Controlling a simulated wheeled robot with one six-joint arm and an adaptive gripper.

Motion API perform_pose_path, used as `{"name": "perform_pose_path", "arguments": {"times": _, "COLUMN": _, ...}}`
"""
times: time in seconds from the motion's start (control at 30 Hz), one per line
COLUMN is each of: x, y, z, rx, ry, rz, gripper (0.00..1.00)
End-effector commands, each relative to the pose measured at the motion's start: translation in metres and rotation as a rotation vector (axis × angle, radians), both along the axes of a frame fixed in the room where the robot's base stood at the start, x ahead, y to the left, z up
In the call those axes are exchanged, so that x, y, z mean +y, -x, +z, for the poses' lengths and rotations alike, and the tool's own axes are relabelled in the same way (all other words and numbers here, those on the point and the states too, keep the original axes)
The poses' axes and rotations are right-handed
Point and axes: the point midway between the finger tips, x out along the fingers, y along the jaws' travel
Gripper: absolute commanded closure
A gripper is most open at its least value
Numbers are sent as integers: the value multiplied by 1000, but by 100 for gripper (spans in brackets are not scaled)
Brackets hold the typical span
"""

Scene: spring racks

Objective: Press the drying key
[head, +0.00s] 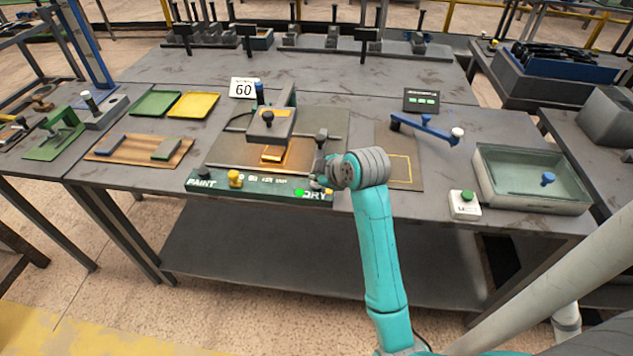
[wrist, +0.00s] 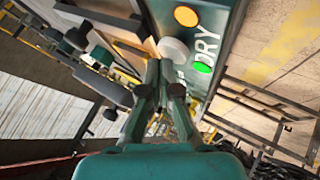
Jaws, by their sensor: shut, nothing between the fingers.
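The dark green control panel (head: 262,188) runs along the front table edge, with PAINT at its left end and DRY at its right end. In the wrist view a pale round key (wrist: 173,48) sits beside the word DRY (wrist: 208,44); I take it for the drying key. A green lamp (wrist: 203,67) glows beside the lettering; it also shows in the head view (head: 299,192). My gripper (head: 318,182) is shut and empty over the panel's right end. In the wrist view its fingertips (wrist: 161,64) are right at the pale key; I cannot tell whether they touch it.
An orange disc (wrist: 186,16) lies beyond the key. A yellow knob (head: 235,178) stands on the panel's left part. Behind the panel, a grey press-like block (head: 270,123) stands over a glowing orange piece (head: 272,154).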

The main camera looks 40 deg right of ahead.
Motion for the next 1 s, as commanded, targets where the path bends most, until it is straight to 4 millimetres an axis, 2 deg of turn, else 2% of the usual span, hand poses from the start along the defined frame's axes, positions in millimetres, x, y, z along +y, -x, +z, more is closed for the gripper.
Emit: {"name": "perform_pose_path", "arguments": {"times": 1.0, "x": 0, "y": 0, "z": -9, "rx": 0, "ry": 0, "rz": 0, "gripper": 100}}
